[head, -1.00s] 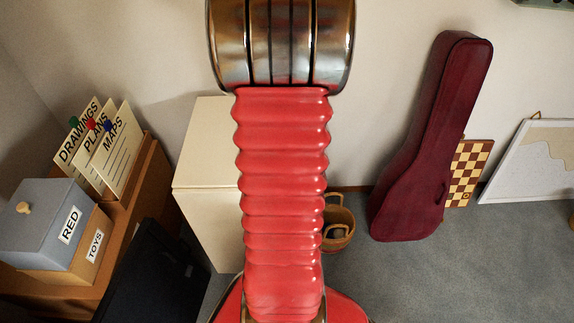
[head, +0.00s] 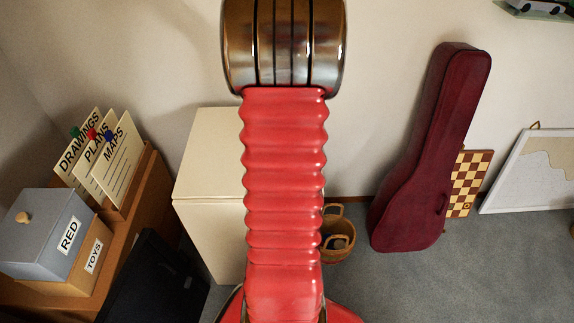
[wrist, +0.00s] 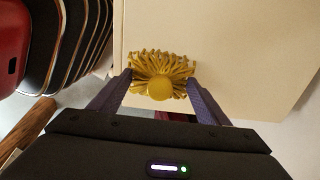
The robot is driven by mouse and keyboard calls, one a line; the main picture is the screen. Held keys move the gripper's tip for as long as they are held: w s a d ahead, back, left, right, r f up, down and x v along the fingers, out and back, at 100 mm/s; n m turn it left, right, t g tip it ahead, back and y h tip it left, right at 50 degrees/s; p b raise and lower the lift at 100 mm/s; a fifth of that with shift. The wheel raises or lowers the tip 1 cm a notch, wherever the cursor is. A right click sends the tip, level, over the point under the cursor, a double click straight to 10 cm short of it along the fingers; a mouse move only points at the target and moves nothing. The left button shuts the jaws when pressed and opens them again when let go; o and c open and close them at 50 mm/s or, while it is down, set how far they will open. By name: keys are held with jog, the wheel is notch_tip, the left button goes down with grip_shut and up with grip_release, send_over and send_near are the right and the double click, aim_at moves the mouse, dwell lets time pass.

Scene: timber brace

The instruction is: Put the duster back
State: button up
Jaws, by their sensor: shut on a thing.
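The duster (wrist: 160,66), a head of yellow strands around a round yellow knob, shows in the wrist view between the two fingers of my gripper (wrist: 160,82). My gripper is shut on it. Any handle of the duster is hidden. A pale cream surface lies behind the duster; I cannot tell whether they touch. In the head view my red arm fills the middle, and neither the gripper nor the duster shows there.
A cream cabinet (head: 208,155) stands behind my arm, with a wicker basket (head: 338,243) at its right. A dark red instrument case (head: 425,160) and a chequered board (head: 469,183) lean on the wall. A grey box (head: 45,228) and cards (head: 113,155) stand at left.

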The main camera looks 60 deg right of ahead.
jog(key=shift+f, duration=1.85)
jog(key=o, duration=1)
jog(key=shift+f, duration=0.1)
notch_tip(320, 180, up, 12)
jog(key=shift+r, duration=0.1)
